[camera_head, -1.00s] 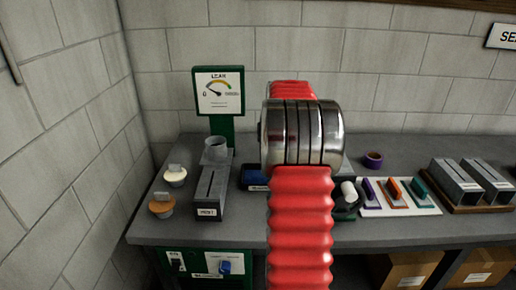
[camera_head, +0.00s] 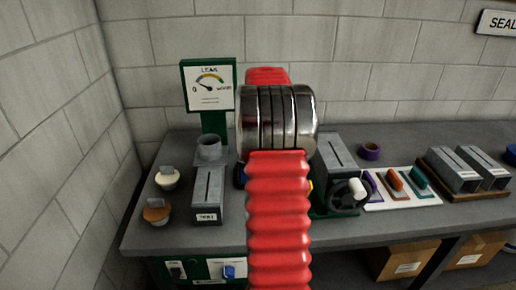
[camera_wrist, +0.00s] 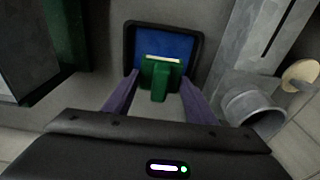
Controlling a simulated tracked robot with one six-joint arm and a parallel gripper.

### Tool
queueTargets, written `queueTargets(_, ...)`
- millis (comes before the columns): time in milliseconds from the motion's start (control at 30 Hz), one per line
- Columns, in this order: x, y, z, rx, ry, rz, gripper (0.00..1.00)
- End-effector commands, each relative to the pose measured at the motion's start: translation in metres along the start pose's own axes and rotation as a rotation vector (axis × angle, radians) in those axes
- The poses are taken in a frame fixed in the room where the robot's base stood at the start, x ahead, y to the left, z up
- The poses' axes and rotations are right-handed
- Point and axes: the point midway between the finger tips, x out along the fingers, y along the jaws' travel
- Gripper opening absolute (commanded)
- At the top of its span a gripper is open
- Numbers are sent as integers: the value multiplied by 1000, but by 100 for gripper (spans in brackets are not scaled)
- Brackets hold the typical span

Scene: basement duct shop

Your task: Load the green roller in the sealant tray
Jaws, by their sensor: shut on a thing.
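In the wrist view, my gripper (camera_wrist: 160,80) has its two purple fingers closed on the green roller (camera_wrist: 160,86), which shows a green body with a pale strip along its far edge. The roller is in front of the sealant tray (camera_wrist: 130,42), a dark-rimmed tray with a blue inside, and overlaps its near part in the picture. I cannot tell whether the roller touches the blue surface. In the head view, my red and metal arm hides the gripper, the roller and nearly all of the tray.
A grey duct piece (camera_head: 208,192) with a round collar stands left of my arm, before the leak gauge (camera_head: 208,85). Two small round-based tools (camera_head: 167,178) sit further left. Right are a handwheel device (camera_head: 347,194), a white board (camera_head: 402,199) of coloured tools and purple tape (camera_head: 370,152).

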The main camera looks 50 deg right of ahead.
Motion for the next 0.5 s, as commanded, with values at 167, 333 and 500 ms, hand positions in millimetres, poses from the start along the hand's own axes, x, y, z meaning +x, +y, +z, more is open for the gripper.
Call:
queueTargets(167, 10, 1, 1, 1, -1, 0, 33)
queueTargets(333, 24, 1, 3, 2, -2, 0, 33)
queueTargets(500, 38, 2, 5, 2, -1, 0, 33)
